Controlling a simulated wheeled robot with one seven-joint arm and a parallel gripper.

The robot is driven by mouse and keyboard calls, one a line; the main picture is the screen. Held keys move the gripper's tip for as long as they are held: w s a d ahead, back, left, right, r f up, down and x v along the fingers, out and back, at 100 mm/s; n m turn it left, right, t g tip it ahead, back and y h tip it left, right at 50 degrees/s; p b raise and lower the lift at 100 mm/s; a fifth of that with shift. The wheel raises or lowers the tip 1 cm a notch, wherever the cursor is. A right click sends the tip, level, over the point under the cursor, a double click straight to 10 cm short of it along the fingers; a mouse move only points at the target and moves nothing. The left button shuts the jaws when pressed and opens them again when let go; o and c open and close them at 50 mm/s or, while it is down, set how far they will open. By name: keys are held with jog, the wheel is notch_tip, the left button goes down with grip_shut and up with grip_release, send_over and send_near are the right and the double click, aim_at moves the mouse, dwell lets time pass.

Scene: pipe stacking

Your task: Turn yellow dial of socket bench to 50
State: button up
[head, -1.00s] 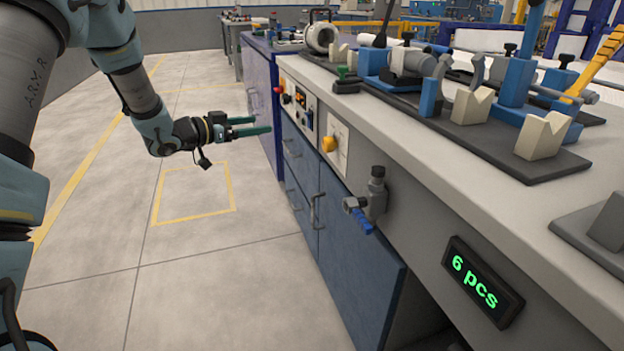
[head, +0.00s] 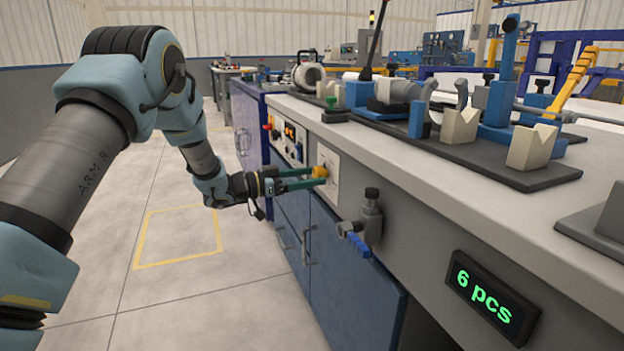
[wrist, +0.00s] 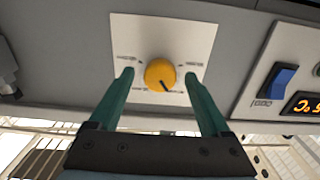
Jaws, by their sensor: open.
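The yellow dial (wrist: 160,74) sits on a pale square plate (wrist: 190,32) on the bench front. A dark pointer mark on it points down and slightly right in the wrist view; the small labels around it are too small to read. In the head view the dial (head: 320,171) shows at the tips of my gripper (head: 318,178). My gripper (wrist: 160,75) is open, with one green finger on each side of the dial. Small gaps show between fingers and dial in the wrist view. The socket bench (head: 440,185) has a grey top and blue doors.
A valve with a blue handle (head: 357,243) sticks out right of the dial. A control panel with a blue rocker switch (wrist: 283,80) and an orange display (wrist: 302,105) is beside the plate. A green "6 pcs" display (head: 491,298) is farther right. The floor at left is clear.

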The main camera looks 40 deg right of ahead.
jog(key=shift+s+d, duration=0.2)
jog(key=shift+d, duration=0.25)
grip_shut()
dwell(0.4)
